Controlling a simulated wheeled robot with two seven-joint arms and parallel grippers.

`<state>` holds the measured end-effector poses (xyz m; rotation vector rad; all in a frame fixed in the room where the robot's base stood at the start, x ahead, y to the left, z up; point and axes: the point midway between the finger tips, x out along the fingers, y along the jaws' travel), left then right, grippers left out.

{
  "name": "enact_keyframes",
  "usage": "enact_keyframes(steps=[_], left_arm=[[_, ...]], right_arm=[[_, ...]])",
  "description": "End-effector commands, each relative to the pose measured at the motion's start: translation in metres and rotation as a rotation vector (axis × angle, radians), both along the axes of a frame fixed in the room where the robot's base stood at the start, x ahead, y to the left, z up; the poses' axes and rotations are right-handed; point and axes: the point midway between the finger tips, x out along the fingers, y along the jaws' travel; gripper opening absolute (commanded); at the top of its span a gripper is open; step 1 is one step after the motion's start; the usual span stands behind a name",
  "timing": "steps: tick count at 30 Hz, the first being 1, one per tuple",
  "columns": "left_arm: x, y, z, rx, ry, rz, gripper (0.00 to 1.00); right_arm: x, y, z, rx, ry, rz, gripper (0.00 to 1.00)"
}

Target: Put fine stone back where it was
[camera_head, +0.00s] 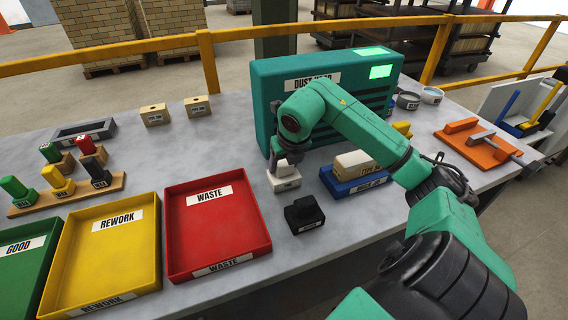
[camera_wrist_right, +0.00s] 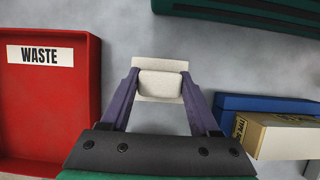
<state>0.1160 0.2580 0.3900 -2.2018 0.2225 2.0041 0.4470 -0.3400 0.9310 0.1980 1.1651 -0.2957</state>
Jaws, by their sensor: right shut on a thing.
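A pale off-white block with a raised grip, which looks like the fine stone (camera_head: 285,182), is under my right gripper (camera_head: 283,164), right of the red waste tray. In the right wrist view the pale block (camera_wrist_right: 160,66) sits between the two purple fingers of my right gripper (camera_wrist_right: 159,86), which are shut on its raised part. I cannot tell whether its underside touches the table. Its label is too small to read. My left gripper is not in view.
A black block (camera_head: 304,214) stands just in front of the stone. The red waste tray (camera_head: 217,240) is to the left, a blue base (camera_head: 350,187) with a cream brick (camera_head: 358,163) to the right. The green dust hood (camera_head: 263,100) stands behind.

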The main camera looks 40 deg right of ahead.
Motion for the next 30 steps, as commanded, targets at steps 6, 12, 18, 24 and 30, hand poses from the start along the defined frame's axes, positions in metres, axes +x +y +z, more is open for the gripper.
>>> enact_keyframes(steps=[6,12,18,24,30], left_arm=[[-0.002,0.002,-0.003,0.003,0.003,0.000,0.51],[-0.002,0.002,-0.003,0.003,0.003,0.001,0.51],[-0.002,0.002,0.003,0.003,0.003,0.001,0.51],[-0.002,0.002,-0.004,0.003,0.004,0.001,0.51],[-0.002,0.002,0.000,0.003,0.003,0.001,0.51]], right_arm=[[0.000,0.000,-0.003,0.000,0.001,0.000,0.81],[0.000,0.000,-0.003,0.000,0.001,0.000,0.92],[0.000,0.000,0.004,0.001,0.001,0.000,0.92],[-0.014,0.004,0.041,-0.003,-0.006,0.000,0.92],[-0.034,0.012,0.092,-0.002,-0.003,0.000,0.92]])
